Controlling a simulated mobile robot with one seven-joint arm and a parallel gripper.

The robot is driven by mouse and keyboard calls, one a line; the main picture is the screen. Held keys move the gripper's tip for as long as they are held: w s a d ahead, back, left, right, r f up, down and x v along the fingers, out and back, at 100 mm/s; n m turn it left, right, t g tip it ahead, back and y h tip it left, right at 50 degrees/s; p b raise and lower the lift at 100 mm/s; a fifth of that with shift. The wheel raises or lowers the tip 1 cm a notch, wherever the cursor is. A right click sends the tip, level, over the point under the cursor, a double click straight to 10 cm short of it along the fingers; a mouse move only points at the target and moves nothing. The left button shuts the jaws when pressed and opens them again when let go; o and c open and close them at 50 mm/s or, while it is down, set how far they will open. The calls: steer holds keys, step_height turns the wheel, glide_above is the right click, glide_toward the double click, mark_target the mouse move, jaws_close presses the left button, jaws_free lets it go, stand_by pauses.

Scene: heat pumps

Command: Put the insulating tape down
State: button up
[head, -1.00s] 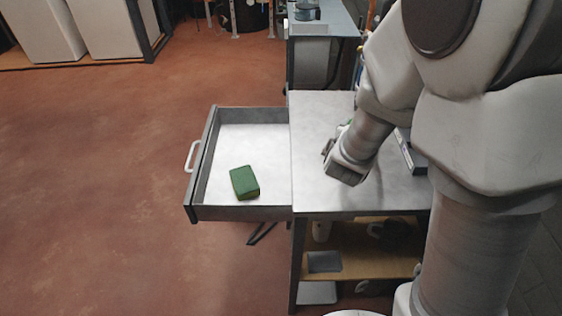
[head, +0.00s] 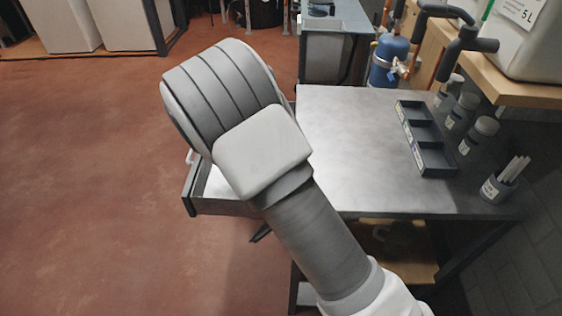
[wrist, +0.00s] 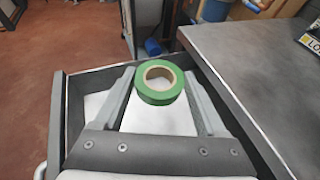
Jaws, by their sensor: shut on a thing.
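A roll of green insulating tape (wrist: 160,97) with a tan core shows in the wrist view. My gripper (wrist: 158,78) is shut on it, with the roll between the ends of its two fingers. The gripper and tape are over the open drawer (wrist: 60,125), whose pale floor shows below and between the fingers. The height of the tape above that floor is hard to tell. In the head view my arm hides the gripper, the tape and most of the drawer; only the drawer's front corner (head: 235,207) and a bit of its floor show.
The worktop (head: 350,140) right of the drawer is largely clear. A dark divided tray (head: 425,140), several lidded bottles (head: 478,135) and a cup of white sticks (head: 497,188) stand at its right side. A blue cylinder (head: 388,62) stands behind.

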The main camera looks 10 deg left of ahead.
steer(key=a+f+b, duration=0.1)
steer(key=f, duration=0.6)
steer(key=a+f+b, duration=0.1)
steer(key=f, duration=0.3)
steer(key=shift+s+a+b, duration=0.15)
steer(key=shift+a+b, duration=0.2)
steer(key=shift+f, duration=0.2)
steer(key=o, duration=1)
steer(key=shift+o, duration=0.2)
steer(key=shift+r, duration=0.1)
